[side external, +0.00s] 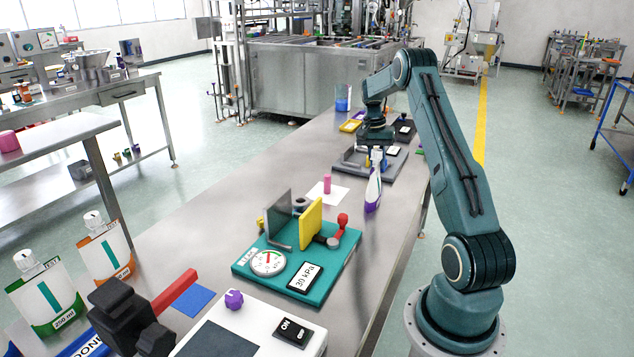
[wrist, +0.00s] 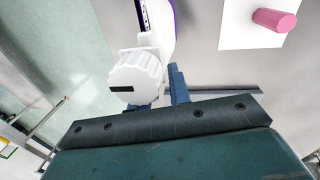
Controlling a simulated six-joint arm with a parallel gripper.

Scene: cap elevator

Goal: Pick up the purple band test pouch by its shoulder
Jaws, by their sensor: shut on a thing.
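The purple band test pouch (side external: 373,192) is white with a purple lower edge. The exact finger contact on the shoulder is mostly hidden. Whether the pouch bottom touches the bench is hard to tell.
A pink cylinder (side external: 327,184) stands on a white sheet left of the pouch. A teal gauge fixture (side external: 297,262) with a yellow plate is nearer the camera. Orange (side external: 105,247) and green (side external: 45,292) pouches stand at the near left. A grey tray (side external: 352,164) lies behind.

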